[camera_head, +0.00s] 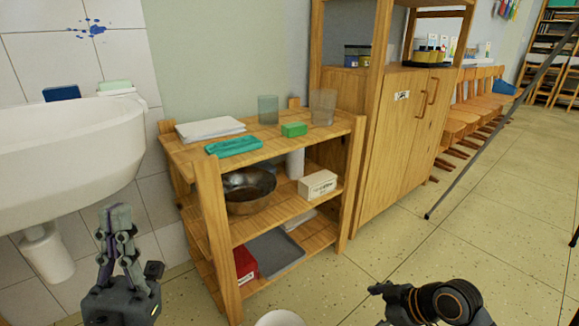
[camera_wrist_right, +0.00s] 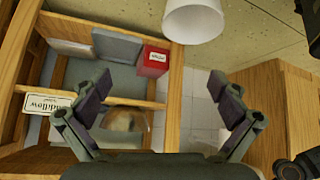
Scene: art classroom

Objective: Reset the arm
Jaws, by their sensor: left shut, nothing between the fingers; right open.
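My left gripper (camera_head: 118,218) stands upright at the lower left of the head view, in front of the tiled wall and below the sink. Its fingers are together and hold nothing. My right gripper (camera_wrist_right: 160,84) shows in the right wrist view with its two fingers spread wide and nothing between them. Behind it are the shelf and some floor. In the head view only part of my right arm shows at the bottom right, and its fingers cannot be made out there.
A wooden shelf (camera_head: 285,226) stands ahead, with cloths, cups and a green block on top and a metal bowl (camera_head: 249,190) below. A white sink (camera_head: 65,145) is at left, a tall cabinet (camera_head: 395,128) at right. A white bin (camera_wrist_right: 194,20) stands near.

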